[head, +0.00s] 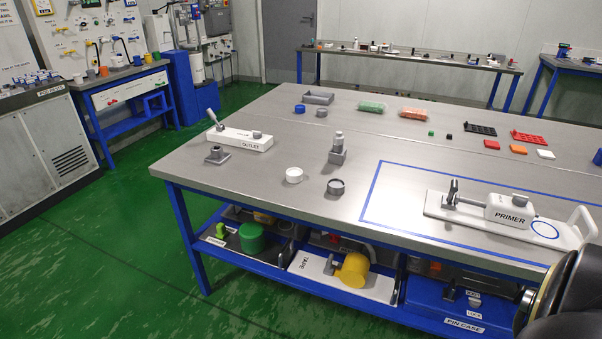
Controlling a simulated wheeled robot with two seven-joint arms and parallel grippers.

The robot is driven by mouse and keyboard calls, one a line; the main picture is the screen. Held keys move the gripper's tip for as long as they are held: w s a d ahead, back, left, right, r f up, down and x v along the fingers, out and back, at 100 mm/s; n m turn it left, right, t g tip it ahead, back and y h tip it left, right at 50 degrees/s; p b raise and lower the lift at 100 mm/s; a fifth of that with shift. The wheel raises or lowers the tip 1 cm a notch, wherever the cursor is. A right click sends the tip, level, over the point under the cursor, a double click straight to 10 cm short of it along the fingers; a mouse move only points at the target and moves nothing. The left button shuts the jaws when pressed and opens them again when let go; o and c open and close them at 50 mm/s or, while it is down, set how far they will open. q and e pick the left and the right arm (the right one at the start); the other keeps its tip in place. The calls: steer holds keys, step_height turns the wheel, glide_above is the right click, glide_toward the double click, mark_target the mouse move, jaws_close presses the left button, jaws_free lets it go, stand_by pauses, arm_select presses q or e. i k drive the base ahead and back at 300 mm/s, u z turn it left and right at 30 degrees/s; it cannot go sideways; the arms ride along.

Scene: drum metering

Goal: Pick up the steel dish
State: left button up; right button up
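A small round grey metal dish (336,190), open at the top, stands upright near the front edge of the steel table; it looks like the steel dish. A white cup (293,175) stands just left of it, apart from it. A small grey upright fitting (338,152) stands behind it. Part of my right arm shows at the lower right corner, dark with a gold ring, but its fingers are not visible. My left gripper is not in view. Nothing touches the dish from above.
A white OUTLET block (245,139) with a lever lies at left. A white PRIMER unit (510,210) sits inside a blue taped outline at right. A grey tray (318,97) and coloured pieces lie further back. The table around the dish is mostly clear.

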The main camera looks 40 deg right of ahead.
mark_target(335, 186)
steer(key=z, duration=0.5)
steer(key=i, duration=1.05)
steer(key=z, duration=1)
